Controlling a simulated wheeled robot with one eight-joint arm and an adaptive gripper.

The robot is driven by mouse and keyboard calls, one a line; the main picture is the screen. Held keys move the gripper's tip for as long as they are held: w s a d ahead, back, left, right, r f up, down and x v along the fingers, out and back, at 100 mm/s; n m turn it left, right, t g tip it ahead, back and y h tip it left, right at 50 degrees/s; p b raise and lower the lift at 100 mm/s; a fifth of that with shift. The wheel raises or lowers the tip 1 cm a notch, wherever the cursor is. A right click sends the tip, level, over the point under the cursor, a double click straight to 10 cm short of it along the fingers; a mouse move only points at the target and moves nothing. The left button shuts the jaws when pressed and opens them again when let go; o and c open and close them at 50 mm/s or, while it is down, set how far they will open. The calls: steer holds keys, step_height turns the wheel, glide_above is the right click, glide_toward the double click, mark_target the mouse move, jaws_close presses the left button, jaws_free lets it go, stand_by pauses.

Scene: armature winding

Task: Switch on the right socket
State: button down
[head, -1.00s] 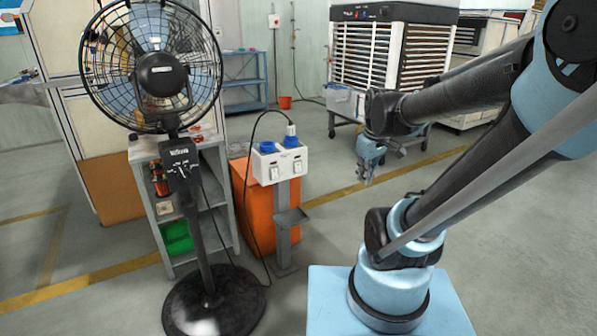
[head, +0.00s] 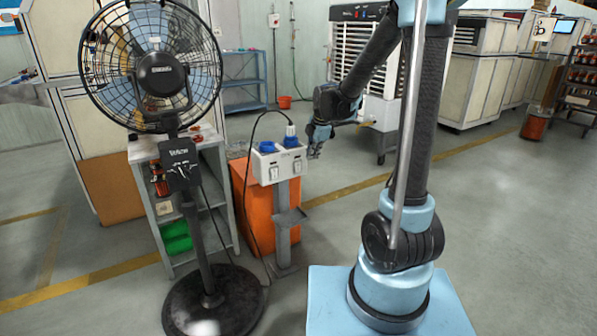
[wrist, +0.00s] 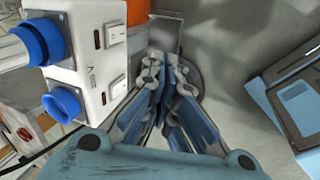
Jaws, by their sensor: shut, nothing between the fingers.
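The white socket box (head: 279,164) stands on a grey post. It has two blue sockets on top and two white rocker switches on its front. The right socket (head: 292,142) holds a white plug; the left one (head: 266,147) shows no plug. The right switch (head: 298,166) also shows in the wrist view (wrist: 115,31), near the plugged socket; I cannot tell its position. The other switch (wrist: 118,88) is below it there. My gripper (head: 315,153) is just right of the box, fingers shut and empty. In the wrist view, my fingertips (wrist: 167,72) appear apart from the switches.
A black pedestal fan (head: 160,78) stands left of the box, before a grey shelf (head: 213,190). A black cable hangs from the plug. Floor to the right is open.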

mark_target(298, 167)
steer(key=shift+w+a+f+n, duration=0.35)
steer(key=shift+w+a+n, duration=0.05)
steer(key=shift+w+a, duration=0.15)
steer(key=shift+w+a+f+n, duration=0.35)
steer(key=shift+w+a+n, duration=0.05)
steer(key=shift+a, duration=0.15)
steer(key=w+a+f, duration=0.4)
steer(key=w+f, duration=0.2)
steer(key=f, duration=0.4)
steer(key=shift+d, duration=0.1)
